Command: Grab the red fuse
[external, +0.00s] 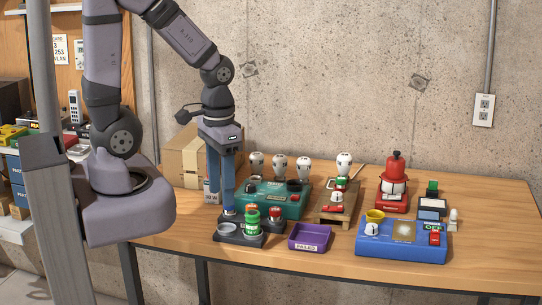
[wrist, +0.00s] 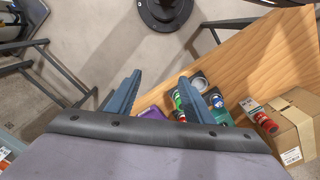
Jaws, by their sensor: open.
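A small red-topped piece (external: 275,213), which looks like the red fuse, stands in a dark holder (external: 238,239) at the front left of the table. A green cylinder (external: 252,222) stands beside it, and a round grey socket (external: 227,229) is at the holder's left. My gripper (external: 221,205) points down at the holder's back left, open and empty. Its spread fingers (wrist: 160,76) also show in the wrist view.
A purple tray (external: 309,237) is right of the holder. A teal box (external: 271,199) with knobs is close behind, with white bulbs behind it. A blue panel (external: 403,240) and a red device (external: 393,185) stand further right. A cardboard box (external: 192,157) is behind my gripper.

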